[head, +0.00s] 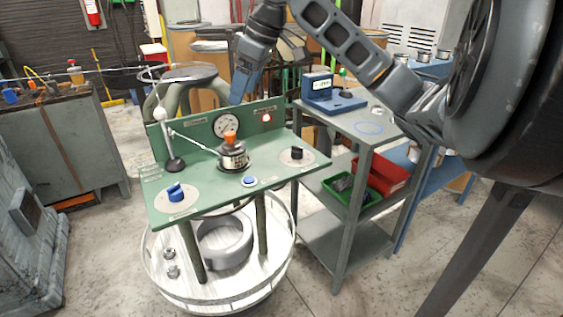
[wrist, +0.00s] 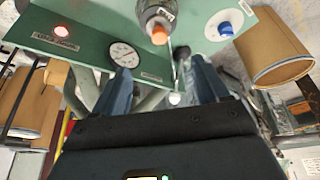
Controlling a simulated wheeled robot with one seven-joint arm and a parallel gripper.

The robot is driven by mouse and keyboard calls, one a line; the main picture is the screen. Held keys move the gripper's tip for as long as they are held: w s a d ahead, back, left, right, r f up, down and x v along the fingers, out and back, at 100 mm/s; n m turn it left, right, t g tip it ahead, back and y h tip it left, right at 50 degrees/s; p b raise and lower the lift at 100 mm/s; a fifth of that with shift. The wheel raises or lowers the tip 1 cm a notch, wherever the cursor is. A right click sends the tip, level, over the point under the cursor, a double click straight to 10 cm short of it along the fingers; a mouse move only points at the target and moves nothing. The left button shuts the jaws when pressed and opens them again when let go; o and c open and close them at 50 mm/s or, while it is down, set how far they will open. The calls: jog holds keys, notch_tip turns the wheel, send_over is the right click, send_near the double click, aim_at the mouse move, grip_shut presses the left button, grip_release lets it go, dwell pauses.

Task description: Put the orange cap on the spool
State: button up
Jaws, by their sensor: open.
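The orange cap (head: 230,136) shows at the top of the dark metallic spool (head: 235,158) on the green panel table. I cannot tell how firmly it is seated. In the wrist view the orange cap (wrist: 159,36) shows at the end of the spool (wrist: 155,14), at the top of the picture. My gripper (head: 237,98) is above and behind the panel's upright gauge board, apart from the cap. In the wrist view my gripper (wrist: 161,88) has its two blue fingers wide apart with nothing between them.
The green panel (head: 205,190) carries a pressure gauge (head: 226,125), a blue knob (head: 175,193), a black knob (head: 296,153) and a thin post (head: 173,150) with a white ball. A grey shelf cart (head: 345,215) with red and green bins stands at the right.

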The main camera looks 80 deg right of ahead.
jog(key=w+a+f+m+t+y, duration=0.3)
jog(key=w+a+t, duration=0.8)
jog(key=w+a, duration=1.05)
jog(key=s+a+f+m+t, duration=0.1)
jog(key=a+f, duration=0.3)
jog(key=a, duration=0.3)
jog(key=s+a+f+m+h, duration=0.1)
jog(key=s+a+f+h, duration=0.1)
jog(key=s+a+f, duration=0.6)
jog(key=s+a+f+m+h, duration=0.25)
jog(key=s+f, duration=0.35)
jog(key=s, duration=0.3)
jog(key=s+r+n+g+y, duration=0.1)
jog(key=s+n, duration=0.7)
jog(key=s, duration=1.3)
jog(key=shift+g+y, duration=0.4)
jog(key=shift+y, duration=0.05)
